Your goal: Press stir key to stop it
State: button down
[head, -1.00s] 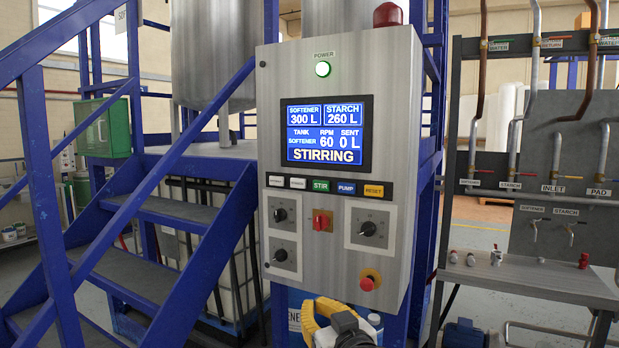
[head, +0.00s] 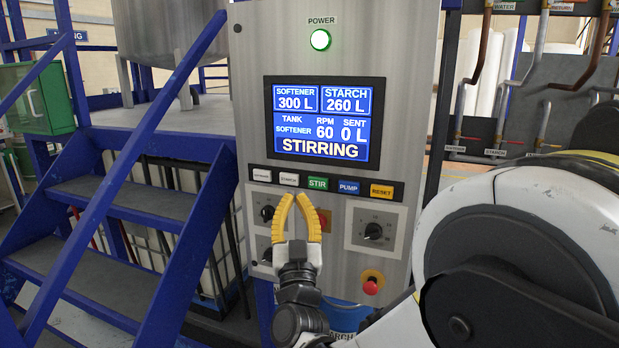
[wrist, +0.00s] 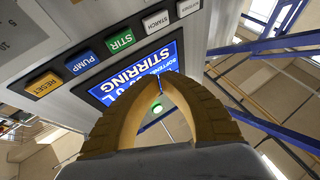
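The green STIR key (head: 318,183) sits in the key row under the screen on the steel control panel, between a white key and the blue PUMP key. It also shows in the wrist view (wrist: 120,43), left of and above the fingertips. The screen (head: 324,122) reads STIRRING, softener, 60 RPM, 0 L sent. My gripper (head: 295,196) has yellow fingers pointing up, their tips appearing just below and left of the STIR key in the head view. In the wrist view the fingertips (wrist: 164,77) come together, empty, in front of the screen. Contact with the panel is not visible.
The PUMP key (head: 348,187) and the RESET key (head: 381,191) lie right of STIR. Below are a rotary knob (head: 374,231) and a red emergency button (head: 370,287). Blue stairs (head: 120,215) stand left; pipes are at the right.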

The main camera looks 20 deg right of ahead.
aim_at(309, 186)
jog(key=shift+w+d, duration=0.85)
jog(key=shift+w, duration=0.35)
jog(key=shift+w+d, duration=0.9)
jog(key=shift+w, duration=0.3)
jog(key=shift+w+d, duration=0.85)
jog(key=shift+w, duration=0.35)
jog(key=shift+w+d, duration=0.1)
jog(key=shift+w+d, duration=0.15)
jog(key=shift+w, duration=0.1)
jog(key=shift+w+d, duration=0.3)
jog(key=shift+w, duration=0.15)
jog(key=shift+s, duration=0.1)
jog(key=shift+s+a+b, duration=0.4)
jog(key=shift+s+a, duration=0.15)
jog(key=shift+s, duration=0.15)
